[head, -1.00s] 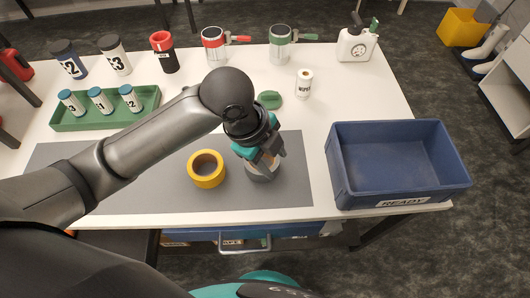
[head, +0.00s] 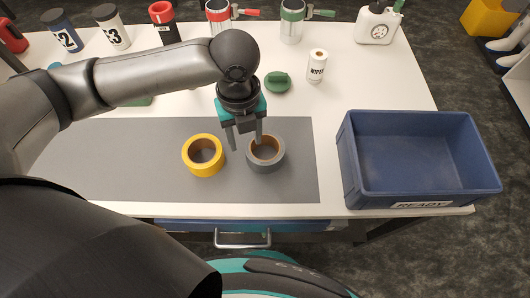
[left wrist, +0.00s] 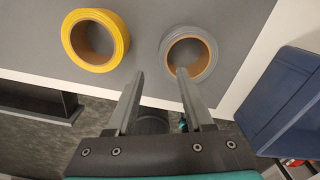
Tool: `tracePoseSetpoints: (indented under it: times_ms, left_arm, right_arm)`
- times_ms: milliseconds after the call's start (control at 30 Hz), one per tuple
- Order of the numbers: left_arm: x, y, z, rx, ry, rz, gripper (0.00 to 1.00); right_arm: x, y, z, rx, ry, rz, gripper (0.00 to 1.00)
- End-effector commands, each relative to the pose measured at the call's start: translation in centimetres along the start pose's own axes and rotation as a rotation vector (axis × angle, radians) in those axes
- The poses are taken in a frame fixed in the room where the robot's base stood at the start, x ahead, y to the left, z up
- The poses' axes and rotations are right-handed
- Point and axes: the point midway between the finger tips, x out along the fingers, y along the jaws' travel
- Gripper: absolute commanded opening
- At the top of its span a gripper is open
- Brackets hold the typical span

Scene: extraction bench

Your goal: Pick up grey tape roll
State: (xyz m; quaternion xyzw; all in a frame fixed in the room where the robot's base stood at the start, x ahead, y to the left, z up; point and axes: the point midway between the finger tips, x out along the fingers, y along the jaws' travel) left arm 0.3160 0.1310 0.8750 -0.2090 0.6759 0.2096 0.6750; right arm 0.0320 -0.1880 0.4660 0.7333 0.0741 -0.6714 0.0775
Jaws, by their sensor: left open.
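The grey tape roll (head: 279,155) lies flat on the grey mat (head: 100,170) in the head view, its brown core facing up. It also shows in the left wrist view (left wrist: 205,73), ahead of the fingertips. A yellow tape roll (head: 203,169) lies to its left, with a small gap between them; it also shows in the left wrist view (left wrist: 119,58). My left gripper (head: 246,141) is open and empty, above the mat at the left edge of the grey roll. My right gripper is not seen.
A blue bin labelled READY (head: 366,178) stands right of the mat. A wiper roll (head: 317,66) and a green lidded item (head: 277,84) are behind the mat. Several labelled jars and canisters line the back edge. The mat's left part is clear.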

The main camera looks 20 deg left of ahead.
Motion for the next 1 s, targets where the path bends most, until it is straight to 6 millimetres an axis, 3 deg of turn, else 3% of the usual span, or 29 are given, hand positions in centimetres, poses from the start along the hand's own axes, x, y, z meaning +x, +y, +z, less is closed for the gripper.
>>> tracePoseSetpoints:
  times_ms: [100,333,600,867,1000]
  left_arm:
    - [1.4,0.0,0.0,0.0,0.001,0.0,0.52]
    - [2.6,-0.1,0.0,-0.001,0.0,0.0,0.52]
    - [6.6,-0.3,0.1,-0.002,0.001,0.001,0.52]
    - [6.9,-0.3,0.2,-0.001,-0.002,-0.001,0.52]
    - [6.8,-0.3,0.2,-0.001,-0.002,-0.001,0.37]
  right_arm:
    - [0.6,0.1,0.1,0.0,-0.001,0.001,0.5]
    - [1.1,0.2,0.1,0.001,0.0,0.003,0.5]
    - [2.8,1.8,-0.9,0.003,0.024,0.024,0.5]
    - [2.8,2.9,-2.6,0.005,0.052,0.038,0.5]
    - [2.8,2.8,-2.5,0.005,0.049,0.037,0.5]
